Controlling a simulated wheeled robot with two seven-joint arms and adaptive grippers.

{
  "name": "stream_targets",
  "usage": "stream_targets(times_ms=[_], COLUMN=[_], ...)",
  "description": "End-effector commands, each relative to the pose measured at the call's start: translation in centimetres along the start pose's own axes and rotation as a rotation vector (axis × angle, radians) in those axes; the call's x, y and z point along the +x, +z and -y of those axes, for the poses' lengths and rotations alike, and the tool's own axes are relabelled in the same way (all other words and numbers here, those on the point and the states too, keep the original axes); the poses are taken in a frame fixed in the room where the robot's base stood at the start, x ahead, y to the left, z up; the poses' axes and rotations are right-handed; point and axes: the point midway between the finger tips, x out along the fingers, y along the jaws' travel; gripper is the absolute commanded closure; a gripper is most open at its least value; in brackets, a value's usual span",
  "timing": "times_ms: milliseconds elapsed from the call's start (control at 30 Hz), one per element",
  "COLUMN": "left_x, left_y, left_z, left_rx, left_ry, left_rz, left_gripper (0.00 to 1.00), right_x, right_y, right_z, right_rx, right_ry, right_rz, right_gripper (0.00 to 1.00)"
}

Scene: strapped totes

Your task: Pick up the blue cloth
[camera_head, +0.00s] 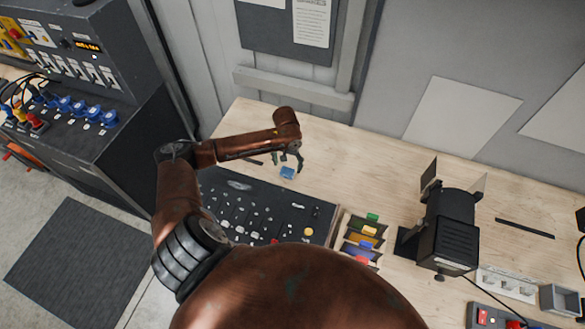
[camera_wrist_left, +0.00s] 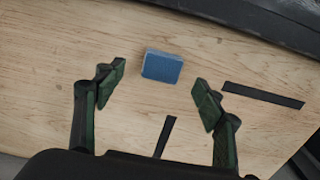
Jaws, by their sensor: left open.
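The blue cloth (camera_head: 287,173) is a small folded blue block lying on the wooden table, just behind the dark control panel. In the left wrist view the blue cloth (camera_wrist_left: 162,67) lies beyond the fingertips, between their lines and clear of both. My left gripper (camera_head: 288,160) is open and empty above the table, close to the cloth in the head view. Its two green-padded fingers (camera_wrist_left: 158,90) are spread wide in the wrist view. My right gripper is not in view.
A dark control panel (camera_head: 250,211) with many knobs lies in front of the cloth. Dark strips (camera_wrist_left: 263,95) lie on the wood near it. An organiser with coloured items (camera_head: 361,238) and a black lamp (camera_head: 450,232) stand to the right. The table (camera_head: 375,175) is clear between cloth and lamp.

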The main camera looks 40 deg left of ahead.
Motion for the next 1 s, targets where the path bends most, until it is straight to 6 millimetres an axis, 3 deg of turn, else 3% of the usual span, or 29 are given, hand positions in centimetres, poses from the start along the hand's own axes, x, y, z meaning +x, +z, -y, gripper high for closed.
stream_targets(times_ms=[333, 500, 633, 767, 1000], left_x=[4.7, 6.4, 6.6, 6.6, 6.6], left_y=[-1.6, -1.6, -1.6, -1.6, -1.6], left_z=[0.1, 0.2, 0.2, 0.1, 0.1], left_rx=[-0.005, -0.005, -0.004, -0.003, -0.003], left_ry=[-0.004, -0.004, -0.005, -0.004, -0.004], left_rz=[0.011, 0.010, 0.009, 0.009, 0.009], left_gripper=[0.36, 0.36, 0.36, 0.37, 0.53], right_x=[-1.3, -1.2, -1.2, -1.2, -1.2], right_y=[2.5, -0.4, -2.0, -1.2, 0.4], right_z=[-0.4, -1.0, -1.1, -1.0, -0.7], right_rx=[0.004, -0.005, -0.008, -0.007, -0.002], right_ry=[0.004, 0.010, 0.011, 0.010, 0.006], right_rz=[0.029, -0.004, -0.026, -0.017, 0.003], right_gripper=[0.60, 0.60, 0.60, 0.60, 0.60])
